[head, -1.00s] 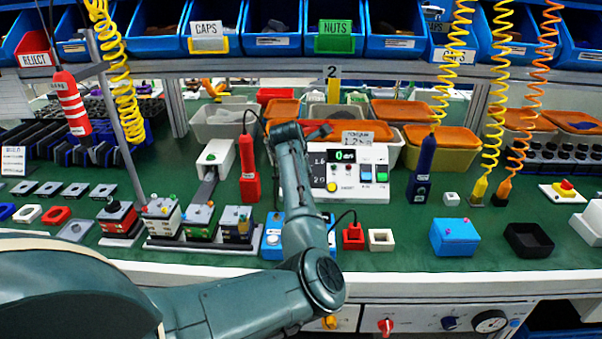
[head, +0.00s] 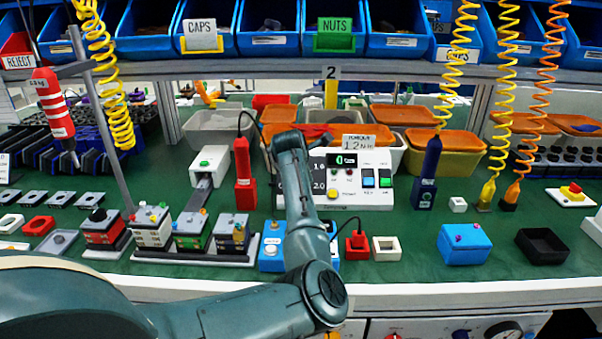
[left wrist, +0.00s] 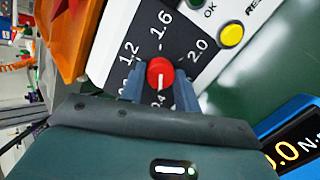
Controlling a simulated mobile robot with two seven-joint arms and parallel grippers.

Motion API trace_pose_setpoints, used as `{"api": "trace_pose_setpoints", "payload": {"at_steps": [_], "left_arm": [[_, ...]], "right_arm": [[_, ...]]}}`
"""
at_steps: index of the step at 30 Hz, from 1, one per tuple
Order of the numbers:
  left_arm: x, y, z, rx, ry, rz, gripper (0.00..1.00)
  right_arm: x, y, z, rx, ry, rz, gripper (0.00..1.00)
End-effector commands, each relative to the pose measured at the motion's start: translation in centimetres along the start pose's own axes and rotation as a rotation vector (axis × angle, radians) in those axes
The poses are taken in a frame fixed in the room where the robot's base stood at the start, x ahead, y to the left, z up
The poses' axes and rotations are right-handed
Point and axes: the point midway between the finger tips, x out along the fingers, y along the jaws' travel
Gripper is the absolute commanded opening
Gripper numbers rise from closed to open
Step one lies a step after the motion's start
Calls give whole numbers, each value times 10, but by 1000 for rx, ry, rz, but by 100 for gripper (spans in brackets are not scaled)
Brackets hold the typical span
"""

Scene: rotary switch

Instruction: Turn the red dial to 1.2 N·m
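The red dial (left wrist: 160,72) sits on a dark scale plate in the left wrist view, with 1.2, 1.6 and 2.0 around it and 0.4 below. Its white pointer line points down the picture, towards 0.4. My left gripper (left wrist: 160,78) is open, its two fingers on either side of the dial; whether they touch it is unclear. In the head view my left arm covers the dial at the left of the white control box (head: 370,205). A card reading about 1.2 N·m (head: 358,143) stands above the box. My right gripper is not in view.
A blue box with a display showing 0.0 (left wrist: 300,145) is at the lower right of the wrist view. A red tool (head: 244,180) stands left of my arm. A blue block (head: 270,254) and a small red holder (head: 357,246) lie near the arm.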

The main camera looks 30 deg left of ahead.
Motion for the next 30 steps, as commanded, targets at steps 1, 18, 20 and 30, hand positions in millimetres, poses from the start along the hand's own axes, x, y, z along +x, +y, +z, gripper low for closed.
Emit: {"api": "trace_pose_setpoints", "payload": {"at_steps": [1,18,20,30], "left_arm": [[0,-1,0,0,0,-2,19],[-3,2,0,113,9,-16,9],[-3,3,1,154,11,-21,9],[-4,3,1,461,28,-51,9]], "right_arm": [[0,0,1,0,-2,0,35],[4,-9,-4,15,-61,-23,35],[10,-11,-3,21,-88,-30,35],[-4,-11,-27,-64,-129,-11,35]]}}
